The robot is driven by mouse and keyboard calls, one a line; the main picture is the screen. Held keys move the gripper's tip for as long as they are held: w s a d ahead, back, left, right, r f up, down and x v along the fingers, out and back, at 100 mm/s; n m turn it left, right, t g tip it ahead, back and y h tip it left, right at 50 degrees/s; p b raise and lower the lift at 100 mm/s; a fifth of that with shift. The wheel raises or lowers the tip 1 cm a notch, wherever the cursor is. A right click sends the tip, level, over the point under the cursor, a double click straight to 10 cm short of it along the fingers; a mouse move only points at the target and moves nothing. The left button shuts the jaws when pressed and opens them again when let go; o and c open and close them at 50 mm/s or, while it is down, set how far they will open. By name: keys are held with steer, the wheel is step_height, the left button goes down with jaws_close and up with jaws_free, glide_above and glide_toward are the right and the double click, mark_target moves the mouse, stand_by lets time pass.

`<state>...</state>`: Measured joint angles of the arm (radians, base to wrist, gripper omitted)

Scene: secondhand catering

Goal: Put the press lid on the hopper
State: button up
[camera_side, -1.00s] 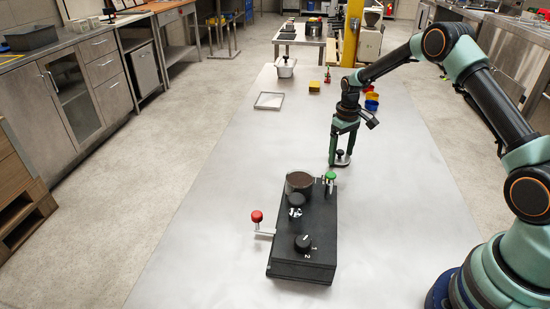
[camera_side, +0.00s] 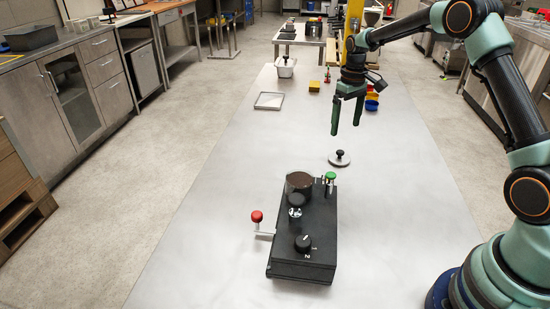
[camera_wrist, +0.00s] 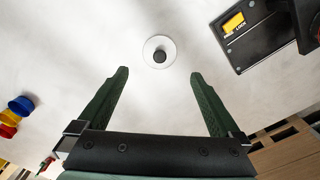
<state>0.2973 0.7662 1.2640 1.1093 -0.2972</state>
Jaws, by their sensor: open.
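The press lid (camera_side: 339,159) is a flat light disc with a black knob, lying on the metal table just beyond the black machine. It also shows in the wrist view (camera_wrist: 159,50), ahead of the fingertips and between their lines. The hopper (camera_side: 299,183) is a round cup with dark contents at the far end of the black machine (camera_side: 301,239). Part of the machine shows in the wrist view (camera_wrist: 262,40). My gripper (camera_side: 347,130) is open and empty, raised above the table over the lid and apart from it. Its two green fingers show in the wrist view (camera_wrist: 160,75).
A red-knobbed lever (camera_side: 258,218) sticks out left of the machine, and a green knob (camera_side: 330,176) stands beside the hopper. Farther back are a grey tray (camera_side: 269,101), a white pot (camera_side: 285,70), a yellow block (camera_side: 314,86) and coloured cups (camera_side: 371,104). The table's left side is clear.

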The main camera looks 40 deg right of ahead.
steer(key=s+a+r+t, duration=0.1)
steer(key=s+a+r, duration=0.3)
steer(key=r, duration=0.3)
steer(key=s+a+r+t, duration=0.2)
steer(key=s+a+r, duration=0.2)
steer(key=r, duration=0.3)
steer(key=s+a+t, duration=0.2)
steer(key=s+a, duration=0.5)
steer(key=s, duration=0.6)
steer(key=shift+r+t, duration=0.15)
steer(key=shift+t, duration=0.15)
steer(key=shift+a, duration=0.1)
